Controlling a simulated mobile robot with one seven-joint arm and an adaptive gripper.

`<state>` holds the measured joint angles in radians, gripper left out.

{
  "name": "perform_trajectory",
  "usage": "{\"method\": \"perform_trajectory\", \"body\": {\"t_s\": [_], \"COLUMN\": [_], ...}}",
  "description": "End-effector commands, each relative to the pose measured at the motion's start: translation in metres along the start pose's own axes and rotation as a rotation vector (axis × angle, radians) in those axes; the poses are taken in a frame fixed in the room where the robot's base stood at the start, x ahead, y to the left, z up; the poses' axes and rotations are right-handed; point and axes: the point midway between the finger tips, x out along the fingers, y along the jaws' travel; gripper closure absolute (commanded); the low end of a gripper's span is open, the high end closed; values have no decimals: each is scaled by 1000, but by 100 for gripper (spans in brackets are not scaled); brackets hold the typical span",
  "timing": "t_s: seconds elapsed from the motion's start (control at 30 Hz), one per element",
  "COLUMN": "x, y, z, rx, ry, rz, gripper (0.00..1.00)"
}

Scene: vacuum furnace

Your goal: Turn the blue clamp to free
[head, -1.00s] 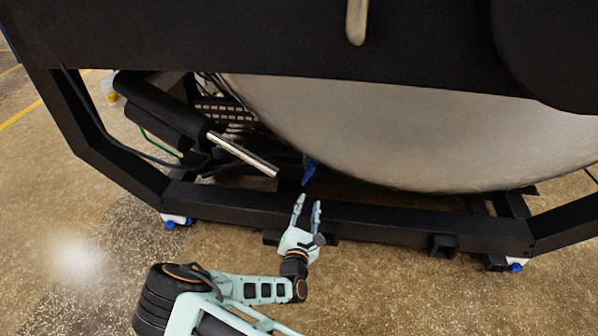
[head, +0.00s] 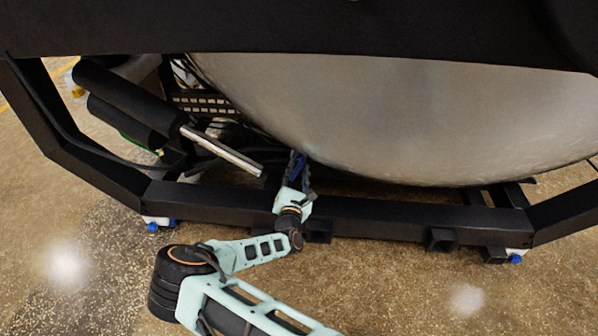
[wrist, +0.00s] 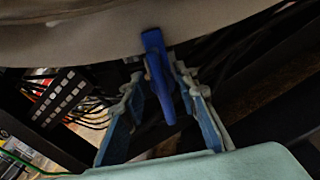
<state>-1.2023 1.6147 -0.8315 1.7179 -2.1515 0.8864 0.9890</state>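The blue clamp (wrist: 157,70) is a slim blue handle under the rounded metal vessel. In the wrist view it points down toward my gripper (wrist: 161,82), between the two fingers. The fingers stand apart on either side of it, with a small gap showing, so my gripper looks open around the clamp's lower end; I cannot tell whether a finger touches it. In the head view my gripper (head: 295,172) reaches over the black frame beam. The clamp there is mostly hidden, with blue showing at the fingertips.
The large metal vessel (head: 400,120) hangs just above and behind the gripper. The black lower beam (head: 390,212) runs under my wrist. A silver rod with a black cylinder (head: 225,150) lies close to the left. A perforated panel and cables (wrist: 62,95) are left in the wrist view.

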Motion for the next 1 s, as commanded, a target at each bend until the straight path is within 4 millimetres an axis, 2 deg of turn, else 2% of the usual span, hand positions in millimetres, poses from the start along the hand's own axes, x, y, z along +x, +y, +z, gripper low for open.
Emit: {"method": "perform_trajectory", "body": {"t_s": [0.13,0.43,0.47,0.7,1.0], "x": [12,15,15,15,14], "y": [-1,0,0,0,0], "z": [-1,0,0,0,1], "rx": [-1,-1,-1,-1,-8], "ry": [0,1,1,1,1], "rz": [0,0,0,0,0], "gripper": [72,72,74,100,100]}}
